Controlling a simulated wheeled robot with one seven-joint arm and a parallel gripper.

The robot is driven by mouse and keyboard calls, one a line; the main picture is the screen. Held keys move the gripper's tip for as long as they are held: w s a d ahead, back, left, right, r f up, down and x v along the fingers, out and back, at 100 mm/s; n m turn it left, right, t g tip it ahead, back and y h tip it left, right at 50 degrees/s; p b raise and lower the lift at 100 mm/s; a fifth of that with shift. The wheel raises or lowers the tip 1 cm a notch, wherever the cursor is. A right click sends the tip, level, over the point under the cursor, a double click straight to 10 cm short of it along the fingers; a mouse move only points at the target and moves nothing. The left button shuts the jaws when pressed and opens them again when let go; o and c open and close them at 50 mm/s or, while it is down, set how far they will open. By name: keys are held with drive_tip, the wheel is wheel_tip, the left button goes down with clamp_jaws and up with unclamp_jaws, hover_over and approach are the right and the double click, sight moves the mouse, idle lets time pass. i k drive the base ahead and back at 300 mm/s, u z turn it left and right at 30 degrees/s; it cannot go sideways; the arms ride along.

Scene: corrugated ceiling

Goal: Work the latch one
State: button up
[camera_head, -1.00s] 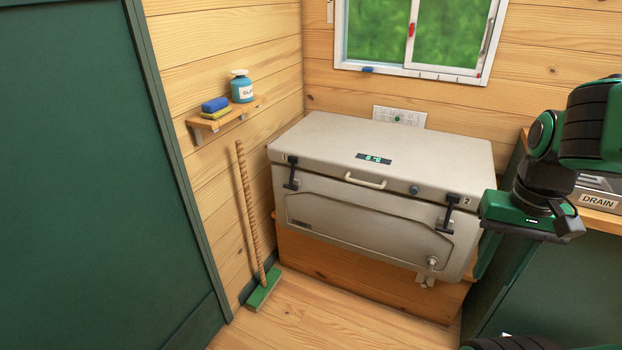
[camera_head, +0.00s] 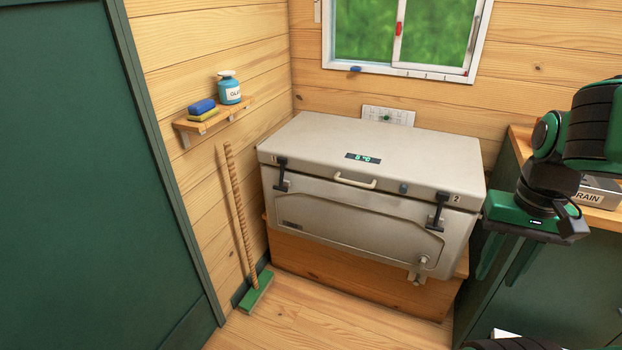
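A beige cooler box (camera_head: 350,207) with its lid down stands against the back wall. Latch one (camera_head: 282,175), black with a "1" beside it, is at the left of the front face and spans the lid seam. Latch two (camera_head: 438,211), a similar black latch marked "2", is at the right. Whether either is fastened is too small to tell. My gripper (camera_head: 506,262) is at the right, beyond the cooler's right end and far from latch one. Its two green fingers point down, apart, with nothing seen between them.
The cooler rests on a wooden base (camera_head: 345,275). A broom (camera_head: 240,220) leans on the left wall below a small shelf (camera_head: 215,122) with a bottle and sponges. A green counter (camera_head: 560,290) stands at right. Floor (camera_head: 320,325) in front is clear.

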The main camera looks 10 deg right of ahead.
sight(282, 161)
drive_tip(key=u, duration=0.25)
drive_tip(key=i, duration=1)
drive_tip(key=u, duration=0.4)
drive_tip(key=k, duration=0.1)
drive_tip(key=u, duration=0.05)
